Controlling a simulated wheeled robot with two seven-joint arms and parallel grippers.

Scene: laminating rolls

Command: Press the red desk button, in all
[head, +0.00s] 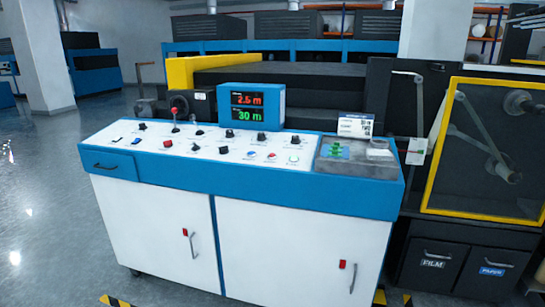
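The control desk (150,172) has a blue body and a white sloped top panel (110,132) with several black knobs and small switches. A small red button or switch (167,143) sits on the left half of the panel. Another small round red button (272,156) sits near the panel's front right, beside a blue one (251,157) and a round green-ringed one (293,158). These are too small to tell whether any is pressed. Neither of my grippers is in view, and nothing covers the panel.
A blue display box (252,88) on the desk reads 2.5 m in red and 30 m in green. A red-knobbed lever (175,117) stands upright left of it. A grey tray (360,158) with green items is at the desk's right. A yellow-framed machine door (490,130) stands right.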

